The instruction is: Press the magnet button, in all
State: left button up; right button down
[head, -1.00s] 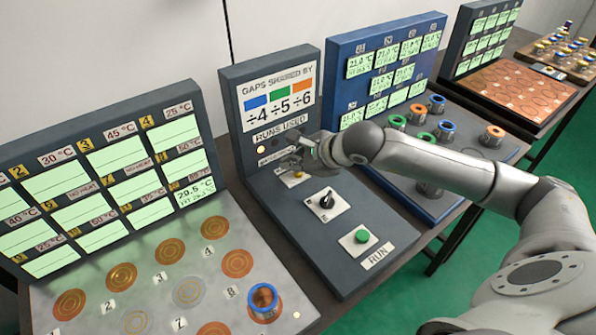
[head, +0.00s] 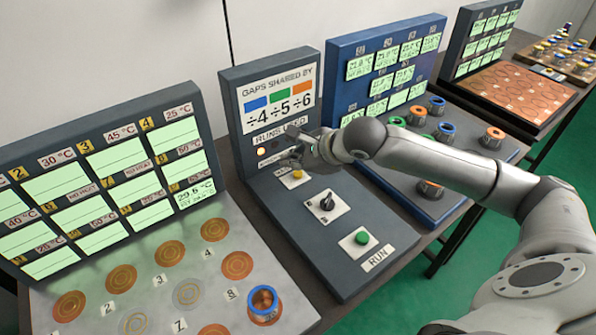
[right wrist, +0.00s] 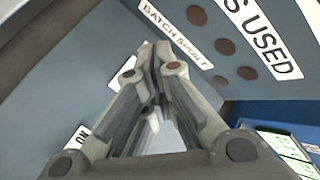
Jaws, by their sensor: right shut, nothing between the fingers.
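The gray control panel (head: 335,262) stands in the middle of the head view. A yellow button (head: 297,174) sits on a white plate at its upper end; I cannot read its label. My right gripper (head: 292,145) is above and behind this button, close to the upright board, and appears apart from it. In the right wrist view the fingers (right wrist: 157,52) are shut with nothing between them. They hide part of the panel there, and the yellow button cannot be made out. My left gripper is not in view.
The panel also has a black rotary switch (head: 327,203) and a green button (head: 362,238) by a RUN label. A hot-spot plate with a blue-ringed copper piece (head: 263,300) stands left. A blue station (head: 430,206) with several ringed pieces stands right, under my right arm.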

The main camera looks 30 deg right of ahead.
aim_at(295, 175)
jog(key=shift+r, duration=0.1)
jog(key=shift+r+p, duration=1)
jog(key=shift+r, duration=1.5)
